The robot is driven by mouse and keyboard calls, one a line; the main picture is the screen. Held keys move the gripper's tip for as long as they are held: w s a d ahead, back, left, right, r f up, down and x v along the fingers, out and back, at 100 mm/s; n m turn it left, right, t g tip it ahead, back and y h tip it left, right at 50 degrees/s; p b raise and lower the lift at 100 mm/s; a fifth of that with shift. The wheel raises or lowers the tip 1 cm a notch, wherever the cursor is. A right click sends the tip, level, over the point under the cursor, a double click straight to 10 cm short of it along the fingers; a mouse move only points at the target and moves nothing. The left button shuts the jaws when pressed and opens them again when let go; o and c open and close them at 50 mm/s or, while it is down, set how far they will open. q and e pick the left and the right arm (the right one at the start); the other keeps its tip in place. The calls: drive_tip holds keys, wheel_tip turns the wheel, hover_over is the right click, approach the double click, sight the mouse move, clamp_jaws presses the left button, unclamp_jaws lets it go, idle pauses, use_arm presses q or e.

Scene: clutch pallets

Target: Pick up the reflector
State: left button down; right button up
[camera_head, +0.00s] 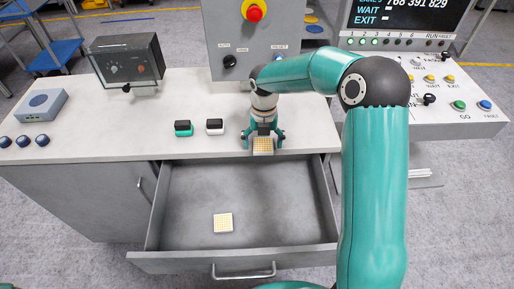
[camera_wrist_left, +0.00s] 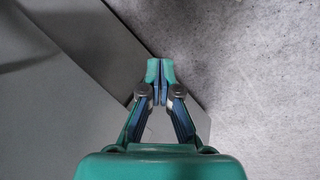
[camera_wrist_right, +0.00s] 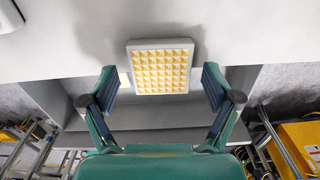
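A square white-framed reflector with a yellow grid face (camera_head: 263,146) is at the counter's front edge in the head view. My right gripper (camera_head: 264,134) is over it, pointing down. In the right wrist view the reflector (camera_wrist_right: 160,68) lies ahead between the fingertips of my right gripper (camera_wrist_right: 159,82). The fingers are spread, with a gap on each side of it. A second similar reflector (camera_head: 223,222) lies in the open drawer (camera_head: 180,190). My left gripper (camera_wrist_left: 160,72) is shut and empty in the left wrist view, and does not show in the head view.
A green-black block (camera_head: 183,128) and a white-black block (camera_head: 215,126) stand on the counter (camera_head: 90,125), left of my right gripper. A dark meter box (camera_head: 127,60), a grey-blue box (camera_head: 35,105) and several blue knobs are further left. A control panel (camera_head: 440,85) stands at right.

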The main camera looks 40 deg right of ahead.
drive_tip(key=c, duration=0.9)
